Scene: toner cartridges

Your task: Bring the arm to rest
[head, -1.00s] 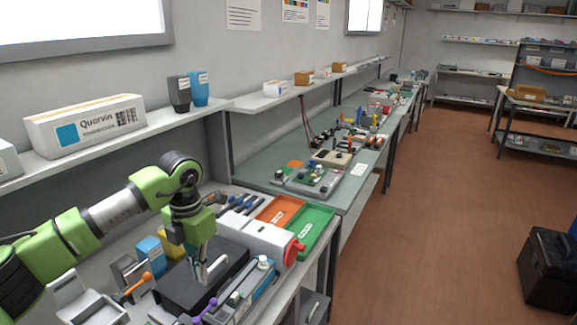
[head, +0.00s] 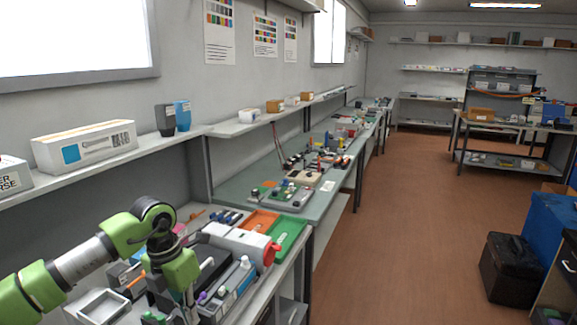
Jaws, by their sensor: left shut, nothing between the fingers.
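My left arm comes in from the lower left, green and grey, over the near workbench. My left gripper (head: 190,308) points down at the bench's front part, with its fingers shut and nothing seen between them. It is beside a dark box-shaped device (head: 208,262) and a grey-blue unit with a white cylinder (head: 238,276). The fingertips are near the bottom edge of the picture and hard to make out. My right gripper is not in view.
A green tray (head: 287,240) and an orange tray (head: 259,221) lie at the bench's right end. A white machine with a red knob (head: 243,243) stands close to the arm. A shelf (head: 110,160) runs above. Open floor (head: 400,230) lies to the right.

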